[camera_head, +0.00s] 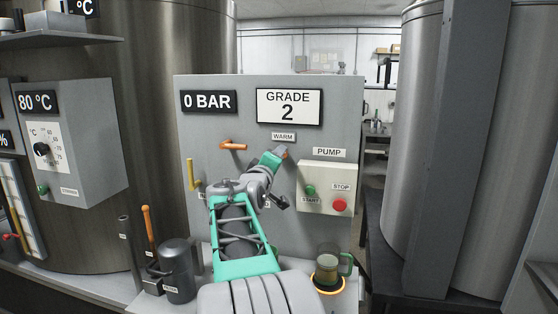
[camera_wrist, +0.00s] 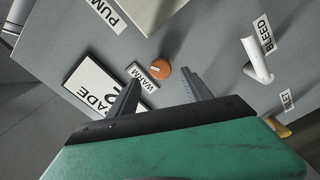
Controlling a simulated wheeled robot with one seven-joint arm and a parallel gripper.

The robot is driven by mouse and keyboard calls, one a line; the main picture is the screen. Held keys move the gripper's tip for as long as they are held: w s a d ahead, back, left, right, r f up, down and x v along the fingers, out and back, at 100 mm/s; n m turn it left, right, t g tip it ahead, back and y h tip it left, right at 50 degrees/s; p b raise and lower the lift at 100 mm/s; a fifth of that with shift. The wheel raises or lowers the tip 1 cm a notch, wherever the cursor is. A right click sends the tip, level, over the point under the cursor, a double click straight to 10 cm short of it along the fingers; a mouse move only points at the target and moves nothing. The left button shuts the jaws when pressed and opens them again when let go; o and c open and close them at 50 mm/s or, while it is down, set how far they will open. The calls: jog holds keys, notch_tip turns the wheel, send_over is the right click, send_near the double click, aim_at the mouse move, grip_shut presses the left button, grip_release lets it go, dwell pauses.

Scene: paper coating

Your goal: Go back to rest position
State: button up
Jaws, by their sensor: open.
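My gripper (camera_head: 279,153) is raised in front of the grey control panel (camera_head: 225,118), just below the WARM label (camera_head: 283,136). In the wrist view its two fingers (camera_wrist: 160,92) stand apart with nothing held between them. An orange round knob (camera_wrist: 161,71) beside the WARM label lies beyond the fingertips, and I see no clear contact with it. In the head view my gripper mostly hides this knob. My teal and grey arm reaches up to the panel from the bottom middle.
A box with a green START button (camera_head: 310,190) and red STOP button (camera_head: 340,205) sits to the right. A mug of liquid (camera_head: 328,268) and a dark grey canister (camera_head: 177,270) stand below. An orange lever (camera_head: 233,146) and yellow handle (camera_head: 191,175) protrude at left. Large tanks flank the panel.

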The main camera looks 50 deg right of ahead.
jog(key=shift+v, duration=1.15)
